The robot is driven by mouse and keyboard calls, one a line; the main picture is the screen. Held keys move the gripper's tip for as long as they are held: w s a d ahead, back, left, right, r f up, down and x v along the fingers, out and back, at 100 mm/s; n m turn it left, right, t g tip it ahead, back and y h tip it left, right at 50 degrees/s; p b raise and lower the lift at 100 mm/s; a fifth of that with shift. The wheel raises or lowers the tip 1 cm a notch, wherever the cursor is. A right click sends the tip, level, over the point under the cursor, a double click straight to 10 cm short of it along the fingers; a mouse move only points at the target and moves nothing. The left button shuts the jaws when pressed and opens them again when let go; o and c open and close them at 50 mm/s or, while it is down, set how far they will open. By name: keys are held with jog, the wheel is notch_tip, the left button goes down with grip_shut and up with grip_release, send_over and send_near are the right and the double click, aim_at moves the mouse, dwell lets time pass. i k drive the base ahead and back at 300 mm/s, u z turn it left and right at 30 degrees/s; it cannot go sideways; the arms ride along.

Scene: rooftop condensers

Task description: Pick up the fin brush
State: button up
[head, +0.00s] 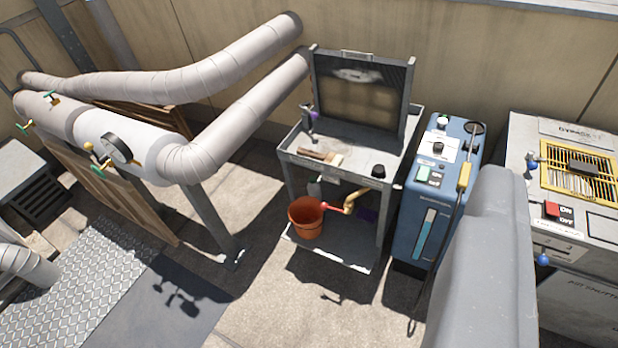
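A brush (320,156) with a brown handle and a pale bristle end lies flat on the top of a grey metal cart (291,152), near its front left edge. I take it to be the fin brush. It is in full view with nothing over it. A large grey part at the lower right looks like my own arm. My gripper is not in view, so its place relative to the brush does not show.
A framed panel (360,92) stands at the cart's back; a dark knob (378,171) is at its right. An orange bucket (306,217) sits on the lower shelf. A blue machine (437,190) stands right of the cart. Thick pipes (225,120) run at left. Floor in front is clear.

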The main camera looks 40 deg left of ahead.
aim_at(333, 158)
jog(key=z, duration=0.1)
jog(key=k, duration=0.35)
jog(key=u, duration=0.95)
jog(key=i, duration=2.5)
jog(key=z, duration=0.25)
